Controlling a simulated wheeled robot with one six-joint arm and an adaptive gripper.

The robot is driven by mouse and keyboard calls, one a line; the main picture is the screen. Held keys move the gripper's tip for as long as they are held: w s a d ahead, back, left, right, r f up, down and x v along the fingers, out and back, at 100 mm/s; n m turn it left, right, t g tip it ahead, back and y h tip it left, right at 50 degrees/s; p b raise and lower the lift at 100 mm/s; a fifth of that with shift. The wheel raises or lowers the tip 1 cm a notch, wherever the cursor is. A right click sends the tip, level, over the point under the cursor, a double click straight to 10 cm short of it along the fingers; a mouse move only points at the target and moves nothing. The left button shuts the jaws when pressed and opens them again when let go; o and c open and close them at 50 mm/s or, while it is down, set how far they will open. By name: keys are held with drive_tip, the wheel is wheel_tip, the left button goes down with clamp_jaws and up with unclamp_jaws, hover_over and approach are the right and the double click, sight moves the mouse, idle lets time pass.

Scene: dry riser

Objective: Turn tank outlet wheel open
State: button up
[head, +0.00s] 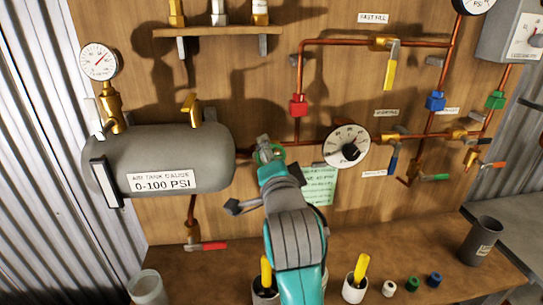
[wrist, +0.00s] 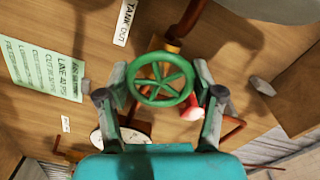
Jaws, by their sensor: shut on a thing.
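The green tank outlet wheel (wrist: 160,84) has several spokes and shows large in the wrist view, with a brass fitting and copper pipe behind it. A "TANK OUT" label (wrist: 126,22) is beside it. In the head view only a sliver of the green wheel (head: 278,153) shows past my gripper (head: 264,150). In the wrist view my gripper (wrist: 162,92) has one finger on each side of the wheel rim and is shut on it. The grey air tank (head: 170,160) is left of the wheel. The wheel's turn position cannot be told.
A round dial (head: 346,146) is right of the wheel, above a green note (head: 318,186). Copper pipes with colored valves fill the board's right side. A red-handled valve (head: 208,246) hangs below the tank. Cups (head: 354,287) and small caps stand on the bench.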

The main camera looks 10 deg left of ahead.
drive_tip(key=n, duration=0.6)
idle(0.6)
drive_tip(key=o, duration=1.1)
drive_tip(key=v, duration=1.2)
